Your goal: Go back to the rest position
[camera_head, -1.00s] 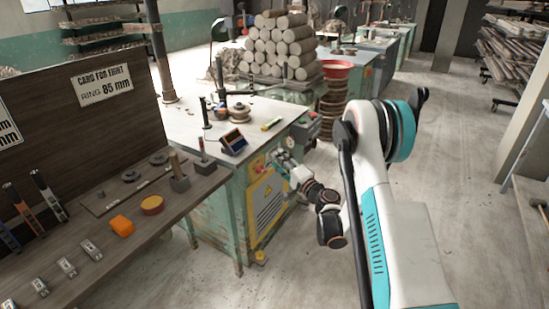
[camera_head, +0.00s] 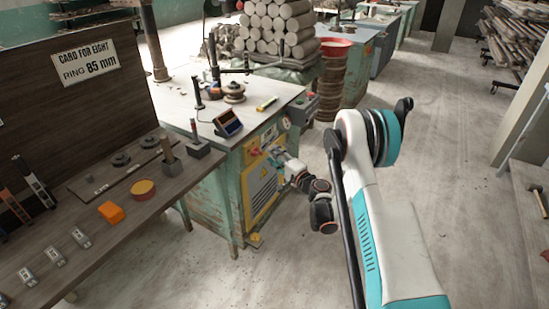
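My arm reaches in from the lower right, with its white and teal links bent at a raised joint. My gripper (camera_head: 274,155) is at the far end of the wrist, small and partly hidden, in front of the green and yellow machine cabinet (camera_head: 228,192). It overlaps the cabinet's control panel (camera_head: 266,136) in the picture. I cannot tell whether it touches the panel, or whether its fingers are open or shut. I see nothing held in it.
A dark workbench (camera_head: 125,215) on the left bears an orange block (camera_head: 111,212), a round orange-topped piece (camera_head: 143,190) and several metal blocks. A small display (camera_head: 228,123) stands on the machine table (camera_head: 180,104). Clay logs (camera_head: 277,30) are stacked behind.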

